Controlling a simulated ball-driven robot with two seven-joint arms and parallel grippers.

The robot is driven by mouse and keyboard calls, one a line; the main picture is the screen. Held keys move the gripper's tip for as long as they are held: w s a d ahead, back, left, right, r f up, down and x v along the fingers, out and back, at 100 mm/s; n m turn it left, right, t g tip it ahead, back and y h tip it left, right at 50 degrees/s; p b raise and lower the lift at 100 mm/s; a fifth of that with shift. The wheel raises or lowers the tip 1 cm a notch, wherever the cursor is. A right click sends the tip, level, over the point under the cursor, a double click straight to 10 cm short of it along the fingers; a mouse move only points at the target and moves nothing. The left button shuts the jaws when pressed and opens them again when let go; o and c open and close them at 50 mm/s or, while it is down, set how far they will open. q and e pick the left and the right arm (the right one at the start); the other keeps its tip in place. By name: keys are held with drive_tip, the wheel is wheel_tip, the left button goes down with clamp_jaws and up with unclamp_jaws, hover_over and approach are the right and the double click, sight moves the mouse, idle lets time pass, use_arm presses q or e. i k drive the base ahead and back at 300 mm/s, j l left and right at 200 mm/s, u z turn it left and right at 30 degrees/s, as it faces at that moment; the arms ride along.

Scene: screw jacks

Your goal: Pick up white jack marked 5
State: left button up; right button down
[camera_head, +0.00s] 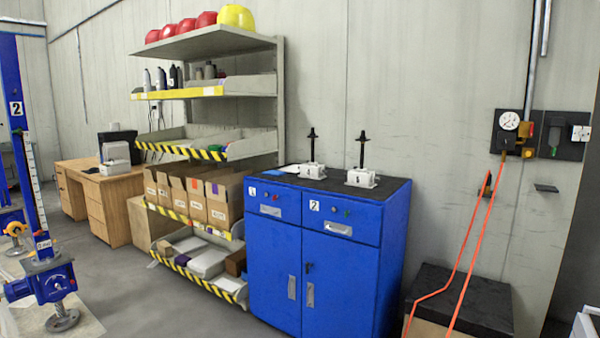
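Two white jacks stand upright on the black top of the blue cabinet. The left white jack (312,171) and the right white jack (362,179) each have a white body and a tall black spindle with a small head. Each body bears a small dark mark, too small to read, so I cannot tell which one is marked 5. They stand apart from each other. Neither of my grippers is in view.
The blue cabinet (290,260) stands against the wall. Left of it is a shelf rack (222,40) with helmets, bottles and boxes. A blue screw jack (50,285) is at the left. A black-topped box (470,300) stands right of the cabinet. Grey floor lies front left.

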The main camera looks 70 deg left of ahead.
sight(361, 178)
drive_tip(key=u, duration=1.75)
